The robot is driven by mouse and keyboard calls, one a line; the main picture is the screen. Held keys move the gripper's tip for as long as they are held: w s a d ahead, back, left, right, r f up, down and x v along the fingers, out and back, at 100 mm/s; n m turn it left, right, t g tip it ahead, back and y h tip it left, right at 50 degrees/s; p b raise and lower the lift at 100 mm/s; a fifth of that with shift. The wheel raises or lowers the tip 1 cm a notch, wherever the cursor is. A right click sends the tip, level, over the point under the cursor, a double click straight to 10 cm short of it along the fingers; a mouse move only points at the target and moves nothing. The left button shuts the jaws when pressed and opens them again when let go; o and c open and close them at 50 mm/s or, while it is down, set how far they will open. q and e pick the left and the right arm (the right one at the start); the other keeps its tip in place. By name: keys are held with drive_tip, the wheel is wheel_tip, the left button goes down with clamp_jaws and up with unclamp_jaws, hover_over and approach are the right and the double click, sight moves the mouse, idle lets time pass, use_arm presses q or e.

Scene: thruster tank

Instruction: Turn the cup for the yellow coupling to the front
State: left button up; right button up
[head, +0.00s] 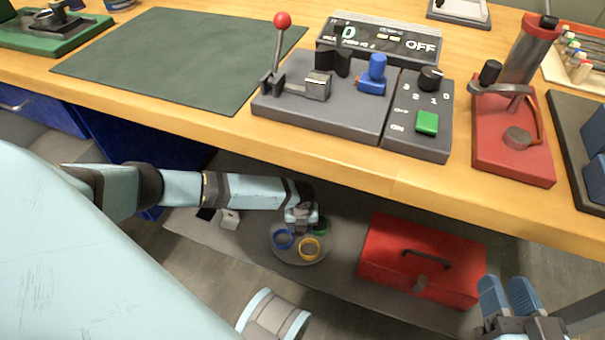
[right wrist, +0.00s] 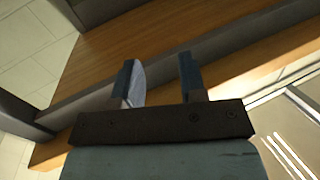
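A round grey turntable (head: 287,255) sits on the low shelf under the workbench. It carries a blue-rimmed cup (head: 283,239), a yellow-rimmed cup (head: 310,249) and a green-rimmed cup (head: 321,227). The yellow one is on the lower right side of the turntable in the head view, nearest the picture's bottom. My left gripper (head: 301,217) is at the turntable's far edge, above or beside the cups; its fingers are too small and covered to read, and contact is unclear. My right gripper (head: 510,292) is open and empty at lower right; its parted fingers show in the right wrist view (right wrist: 161,78).
A red toolbox (head: 421,262) stands on the shelf right of the turntable. A small white block (head: 230,219) lies left. On the bench are a lever console (head: 330,115) and a red pump stand (head: 512,160).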

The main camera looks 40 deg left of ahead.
use_arm(q)
wheel_tip(320, 180, up, 2)
drive_tip(key=shift+r+p, duration=0.1)
drive_tip(key=shift+p, duration=0.5)
drive_tip(key=shift+r+p, duration=0.45)
drive_tip(key=shift+p, duration=0.05)
drive_tip(key=shift+r+p, duration=1.35)
drive_tip(key=shift+r, duration=0.15)
drive_tip(key=shift+r+p, duration=1.05)
drive_tip(key=shift+r, duration=0.05)
use_arm(e)
drive_tip(key=shift+s+d+r+m+t, duration=0.1)
drive_tip(key=shift+s+r+m+t, duration=0.3)
drive_tip(key=shift+r, duration=1.1)
drive_tip(key=shift+a+r+m+t, duration=0.15)
drive_tip(key=shift+r+t, duration=0.5)
drive_tip(key=shift+r, duration=0.85)
drive_tip(key=shift+s+d+r+m+t, duration=0.2)
drive_tip(key=shift+r+m+t, duration=0.25)
drive_tip(key=shift+r, duration=1.05)
